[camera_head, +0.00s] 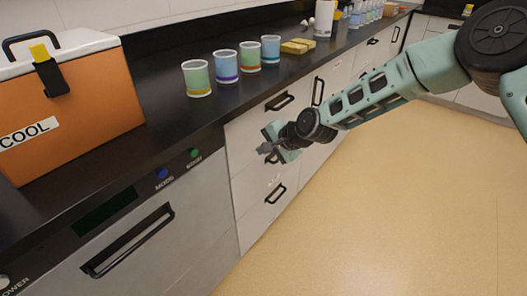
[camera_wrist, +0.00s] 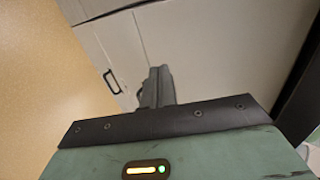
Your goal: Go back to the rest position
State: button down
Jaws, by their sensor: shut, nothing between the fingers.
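My gripper (camera_head: 264,148) is at the end of my outstretched green arm, in front of the white drawer fronts and below the counter edge. In the wrist view its dark fingers (camera_wrist: 157,88) are together with nothing between them. The gripper holds nothing. A white cabinet front (camera_wrist: 215,45) fills much of the wrist view beyond the fingers. I cannot tell how far the fingertips are from it.
The dark counter (camera_head: 150,130) carries an orange cool box (camera_head: 75,110), several sample cups (camera_head: 225,66), yellow blocks (camera_head: 297,46) and a row of bottles (camera_head: 365,14). Drawer handles (camera_head: 280,101) stick out near my gripper. The tan floor (camera_head: 370,210) to the right is clear.

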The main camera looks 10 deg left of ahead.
jog(key=s+d+r+n+g+h+p, duration=0.1)
jog(key=s+d+r+n+h+p, duration=0.1)
jog(key=s+d+r, duration=0.5)
jog(key=s+d+r+n+g+h+p, duration=0.2)
jog(key=s+d+r+n+p, duration=0.3)
jog(key=s+r, duration=0.5)
jog(key=s+d+r+n+g+h+p, duration=0.1)
jog(key=s+d+r+n+h+p, duration=0.2)
jog(key=s, duration=1.8)
jog(key=d+r+n, duration=0.3)
jog(key=d+r, duration=0.2)
jog(key=d, duration=0.2)
jog(key=shift+d+r+n+g+h+p, duration=0.3)
jog(key=shift+d+r+g+p, duration=0.05)
jog(key=shift+g+p, duration=0.05)
